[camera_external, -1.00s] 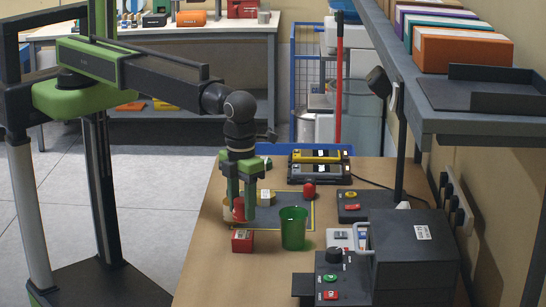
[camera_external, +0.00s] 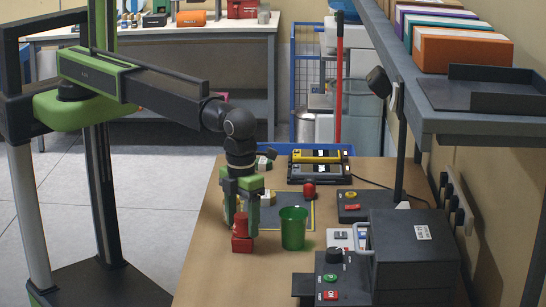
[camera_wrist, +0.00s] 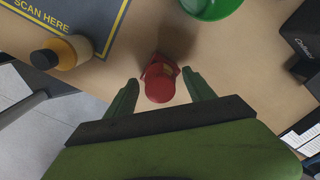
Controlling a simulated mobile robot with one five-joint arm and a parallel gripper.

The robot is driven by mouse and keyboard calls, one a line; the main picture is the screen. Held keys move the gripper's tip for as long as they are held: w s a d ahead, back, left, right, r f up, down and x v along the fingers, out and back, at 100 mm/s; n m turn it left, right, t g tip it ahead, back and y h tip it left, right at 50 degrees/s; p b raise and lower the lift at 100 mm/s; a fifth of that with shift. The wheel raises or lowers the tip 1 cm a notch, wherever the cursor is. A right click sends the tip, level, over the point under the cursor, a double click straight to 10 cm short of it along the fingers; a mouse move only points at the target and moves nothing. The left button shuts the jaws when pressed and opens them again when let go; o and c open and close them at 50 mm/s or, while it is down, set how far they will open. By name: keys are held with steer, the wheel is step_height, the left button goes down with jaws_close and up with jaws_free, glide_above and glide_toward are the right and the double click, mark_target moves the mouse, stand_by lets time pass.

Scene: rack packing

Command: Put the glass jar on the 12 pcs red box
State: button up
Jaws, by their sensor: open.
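The small red box (camera_external: 242,245) stands on the near left of the brown table; its printing is unreadable now. A red, round-topped item (camera_external: 241,223) sits upright on it, apparently the jar; no clear glass shows. In the wrist view the item's round red top (camera_wrist: 160,88) covers most of the box (camera_wrist: 166,66). My gripper (camera_external: 242,232) is open, its green fingers around the item. In the wrist view a finger of my gripper (camera_wrist: 162,85) stands on each side, with gaps showing.
A green cup (camera_external: 293,228) stands close to the right. A red dome-shaped thing (camera_external: 309,190) is farther back. A black machine (camera_external: 412,250) fills the table's right side.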

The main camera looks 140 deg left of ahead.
mark_target(242, 215)
step_height(242, 215, up, 13)
steer(key=p, duration=1.3)
steer(key=s+n, duration=1.8)
steer(key=s, duration=1.5)
steer(key=shift+s+d+f+b, duration=0.15)
steer(key=shift+s+f+b, duration=0.15)
steer(key=shift+f+b, duration=0.05)
step_height(242, 215, down, 10)
steer(key=b, duration=1)
